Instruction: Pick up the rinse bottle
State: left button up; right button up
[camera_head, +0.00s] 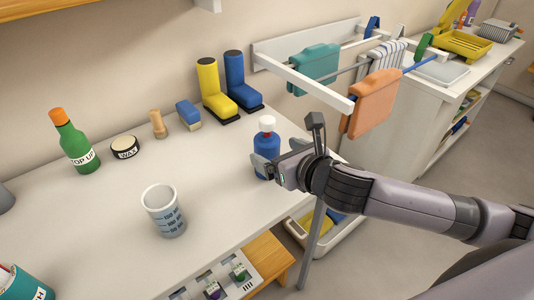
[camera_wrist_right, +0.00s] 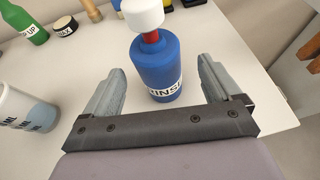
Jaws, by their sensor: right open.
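The rinse bottle (camera_head: 266,143) is blue with a white cap and stands upright near the right edge of the white counter. In the right wrist view the rinse bottle (camera_wrist_right: 156,68) shows a red neck and a partly visible label. My right gripper (camera_head: 264,168) is at the bottle's lower body in the head view. In the right wrist view my right gripper (camera_wrist_right: 162,82) is open, with one finger on each side of the bottle and visible gaps between. Part of the bottle's base is hidden in the head view. My left gripper is not in view.
On the white counter (camera_head: 105,225) stand a measuring cup (camera_head: 163,210), a green bottle (camera_head: 75,143), a wax tin (camera_head: 124,147), and yellow (camera_head: 214,88) and blue boots (camera_head: 240,80). A rack with hanging cloths (camera_head: 372,103) is behind my right arm.

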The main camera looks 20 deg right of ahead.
jog(key=shift+x, duration=2.35)
jog(key=shift+a+r, duration=0.15)
jog(key=c, duration=1.2)
